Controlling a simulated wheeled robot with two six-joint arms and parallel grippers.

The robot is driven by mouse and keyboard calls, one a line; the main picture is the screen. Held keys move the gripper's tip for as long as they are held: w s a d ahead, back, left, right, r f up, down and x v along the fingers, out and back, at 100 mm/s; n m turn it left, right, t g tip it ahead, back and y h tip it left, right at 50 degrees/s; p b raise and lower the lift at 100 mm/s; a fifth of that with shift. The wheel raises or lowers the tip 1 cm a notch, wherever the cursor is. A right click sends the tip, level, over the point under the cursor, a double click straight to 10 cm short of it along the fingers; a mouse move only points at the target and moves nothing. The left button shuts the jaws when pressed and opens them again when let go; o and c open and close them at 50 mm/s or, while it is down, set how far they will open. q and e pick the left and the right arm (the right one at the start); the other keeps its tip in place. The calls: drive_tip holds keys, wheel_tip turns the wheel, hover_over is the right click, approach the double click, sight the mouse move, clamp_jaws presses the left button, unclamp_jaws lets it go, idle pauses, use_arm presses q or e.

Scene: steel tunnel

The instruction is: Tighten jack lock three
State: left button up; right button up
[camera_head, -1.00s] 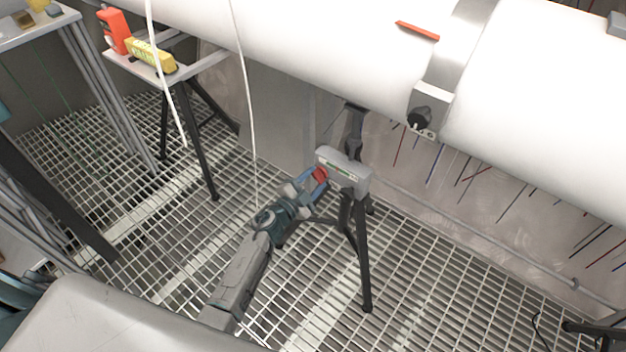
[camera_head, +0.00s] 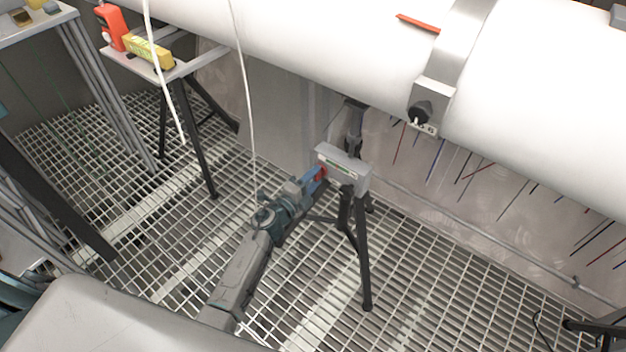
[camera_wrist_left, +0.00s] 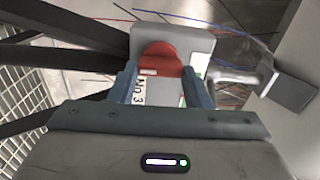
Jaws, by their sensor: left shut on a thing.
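The jack lock is a red knob (camera_head: 322,172) on the side of a grey box (camera_head: 344,162) on top of a black tripod stand under the white pipe. In the left wrist view the red knob (camera_wrist_left: 163,60) sits between my blue fingers, beside a white label reading "No 3" (camera_wrist_left: 141,88). My left gripper (camera_head: 315,181) is shut on the red knob, with one finger on each side of it. My right gripper is not in view.
The large white pipe (camera_head: 330,40) runs above the stand. A small table (camera_head: 150,62) holding an orange device (camera_head: 110,27) and a yellow box (camera_head: 149,51) stands at the upper left. White cables hang nearby. Open grating floor (camera_head: 440,285) lies around the stand.

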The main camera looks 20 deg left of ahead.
use_arm(q)
drive_tip(key=shift+f, duration=0.1)
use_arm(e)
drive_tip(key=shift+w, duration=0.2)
use_arm(q)
drive_tip(key=o, duration=1)
drive_tip(key=v, duration=1.1)
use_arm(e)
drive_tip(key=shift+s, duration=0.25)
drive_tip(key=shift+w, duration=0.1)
